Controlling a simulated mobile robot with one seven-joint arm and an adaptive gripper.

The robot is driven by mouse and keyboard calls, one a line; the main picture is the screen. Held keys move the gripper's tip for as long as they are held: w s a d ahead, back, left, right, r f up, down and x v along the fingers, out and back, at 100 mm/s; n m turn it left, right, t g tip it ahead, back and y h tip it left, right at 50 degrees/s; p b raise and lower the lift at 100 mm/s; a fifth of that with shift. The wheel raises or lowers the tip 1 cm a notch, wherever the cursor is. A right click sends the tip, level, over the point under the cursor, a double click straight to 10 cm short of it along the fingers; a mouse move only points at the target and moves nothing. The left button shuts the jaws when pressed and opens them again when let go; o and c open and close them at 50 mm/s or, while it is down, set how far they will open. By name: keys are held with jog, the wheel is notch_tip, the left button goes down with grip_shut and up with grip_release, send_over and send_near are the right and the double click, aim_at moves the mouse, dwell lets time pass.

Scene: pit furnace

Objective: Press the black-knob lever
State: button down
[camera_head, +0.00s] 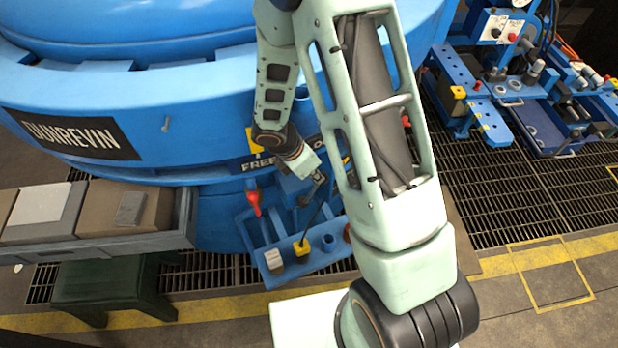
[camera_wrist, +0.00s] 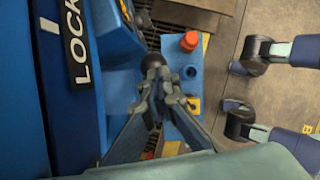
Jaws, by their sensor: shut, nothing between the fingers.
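The black knob (camera_wrist: 153,61) of the lever shows in the wrist view, right at the tips of my gripper (camera_wrist: 160,84). The fingers are shut, with nothing held between them. I cannot tell whether the tips touch the knob or sit just above it. In the head view my gripper (camera_head: 319,179) is low in front of the blue furnace, above the lever bracket. A thin dark lever rod (camera_head: 312,222) rises from a yellow base (camera_head: 301,247) toward my gripper. The knob itself is hard to make out there.
A red-handled lever (camera_head: 254,202) stands left of the rod. A red knob (camera_wrist: 190,41) is close by in the wrist view. The blue furnace wall (camera_head: 180,125) rises behind. A grey tray with boxes (camera_head: 100,245) is at left. Open grating (camera_head: 500,195) lies right.

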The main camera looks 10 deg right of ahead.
jog(key=shift+d, duration=0.1)
dwell(0.5)
jog(key=w+v, duration=0.1)
jog(key=v, duration=0.6)
jog(key=shift+s+r, duration=0.25)
jog(key=shift+s, duration=0.2)
